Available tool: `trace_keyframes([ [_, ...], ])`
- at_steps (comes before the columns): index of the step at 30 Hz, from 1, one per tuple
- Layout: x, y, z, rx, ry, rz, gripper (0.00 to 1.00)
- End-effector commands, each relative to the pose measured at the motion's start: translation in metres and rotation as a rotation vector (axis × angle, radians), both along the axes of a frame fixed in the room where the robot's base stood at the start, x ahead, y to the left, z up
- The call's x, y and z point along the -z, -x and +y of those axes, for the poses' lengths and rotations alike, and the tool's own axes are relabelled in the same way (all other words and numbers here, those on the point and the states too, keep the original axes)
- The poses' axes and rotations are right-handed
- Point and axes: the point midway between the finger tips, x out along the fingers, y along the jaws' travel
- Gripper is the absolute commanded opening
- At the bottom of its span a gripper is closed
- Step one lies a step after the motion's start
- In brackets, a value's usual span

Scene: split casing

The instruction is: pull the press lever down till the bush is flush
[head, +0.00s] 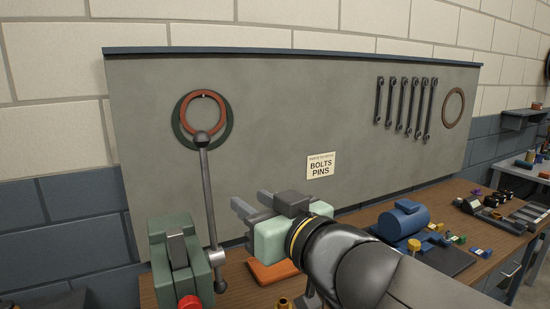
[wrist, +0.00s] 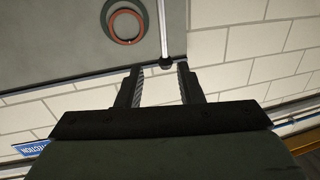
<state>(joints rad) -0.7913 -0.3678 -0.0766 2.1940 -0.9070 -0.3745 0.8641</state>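The green press (head: 180,262) stands at the lower left in the head view. Its grey lever (head: 209,195) stands nearly upright, with a dark ball knob (head: 201,139) at the top. My gripper (head: 238,204) is right of the lever and lower than the knob, its fingers apart and empty. In the wrist view the knob (wrist: 166,63) appears between the open fingertips (wrist: 160,69), seemingly beyond them and not touched. The lever rod (wrist: 162,28) runs up from it in that picture. I cannot make out the bush.
An orange pad (head: 272,273) lies on the wooden bench right of the press, partly behind my arm. A brass part (head: 284,303) stands at the lower edge. A blue motor-like casing (head: 402,220) is farther right. Rings (head: 188,127) hang on the grey board behind the lever.

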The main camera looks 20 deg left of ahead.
Motion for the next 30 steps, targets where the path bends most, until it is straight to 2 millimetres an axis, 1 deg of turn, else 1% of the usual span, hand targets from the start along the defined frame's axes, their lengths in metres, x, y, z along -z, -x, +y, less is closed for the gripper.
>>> trace_keyframes([
  [2,-0.004,0.004,0.007,-0.025,-0.008,-0.007,0.34],
  [5,-0.003,-0.001,0.015,-0.026,-0.009,-0.006,0.34],
  [8,-0.002,-0.010,0.028,-0.023,-0.007,-0.004,0.34],
  [18,-0.003,-0.048,0.093,-0.023,-0.007,-0.004,0.34],
  [24,-0.003,-0.068,0.127,-0.022,-0.007,-0.004,0.34],
  [30,-0.004,-0.081,0.147,-0.021,-0.007,-0.004,0.34],
])
